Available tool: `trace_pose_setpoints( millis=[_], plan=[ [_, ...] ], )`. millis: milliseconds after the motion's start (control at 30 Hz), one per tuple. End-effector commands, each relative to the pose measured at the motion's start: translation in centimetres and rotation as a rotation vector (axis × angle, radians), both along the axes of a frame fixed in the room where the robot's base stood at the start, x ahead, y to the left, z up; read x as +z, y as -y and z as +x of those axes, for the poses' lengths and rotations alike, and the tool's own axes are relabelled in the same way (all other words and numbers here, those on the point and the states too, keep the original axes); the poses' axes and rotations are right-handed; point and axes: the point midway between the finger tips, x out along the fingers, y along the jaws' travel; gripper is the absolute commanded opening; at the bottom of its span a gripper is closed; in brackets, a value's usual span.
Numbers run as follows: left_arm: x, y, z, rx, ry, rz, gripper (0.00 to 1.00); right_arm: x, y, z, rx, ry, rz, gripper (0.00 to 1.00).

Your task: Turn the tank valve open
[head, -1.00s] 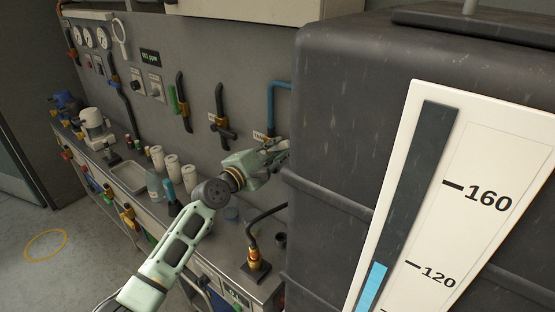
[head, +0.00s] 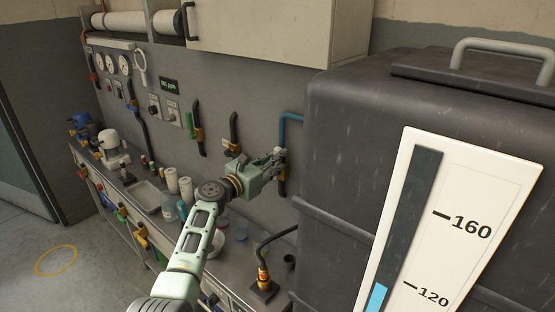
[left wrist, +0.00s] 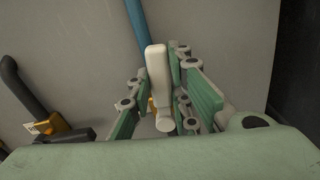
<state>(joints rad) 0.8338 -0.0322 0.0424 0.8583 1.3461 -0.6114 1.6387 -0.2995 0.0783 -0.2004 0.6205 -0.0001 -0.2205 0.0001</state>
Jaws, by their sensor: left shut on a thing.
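The tank (head: 345,150) is a large dark grey box at the right of the head view. Its white gauge (head: 490,180) has a blue column with its top near 120. A blue pipe (head: 290,117) runs down the panel beside the tank to the valve, which my gripper partly covers. In the left wrist view the blue pipe (left wrist: 134,22) leads to a cream valve handle (left wrist: 156,75). My left gripper (head: 277,160) is at this valve. Its green-padded fingers (left wrist: 167,95) are on both sides of the handle, shut on it. My right gripper is not in view.
Two black pipes with yellow fittings (head: 198,135) (head: 234,148) are left of the blue one. The bench (head: 150,197) below carries cups, a bottle and a black bent spout (head: 264,275). A cabinet (head: 262,30) hangs above. Floor at left is clear.

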Motion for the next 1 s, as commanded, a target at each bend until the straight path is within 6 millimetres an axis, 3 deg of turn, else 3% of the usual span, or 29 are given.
trace_pose_setpoints(
  millis=[300,867,900,1000],
  plan=[
    [-0.17,-0.61,0.43,-0.002,-0.078,-0.108,0.0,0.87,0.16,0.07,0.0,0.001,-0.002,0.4],
    [-0.31,-0.85,0.53,-0.001,-0.095,-0.135,0.0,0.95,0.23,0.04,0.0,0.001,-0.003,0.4],
    [-0.31,-0.85,0.53,-0.001,-0.095,-0.135,0.2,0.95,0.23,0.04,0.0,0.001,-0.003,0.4],
    [-0.26,-0.87,0.55,0.0,-0.094,-0.133,0.28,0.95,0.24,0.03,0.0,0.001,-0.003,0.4]
  ],
)
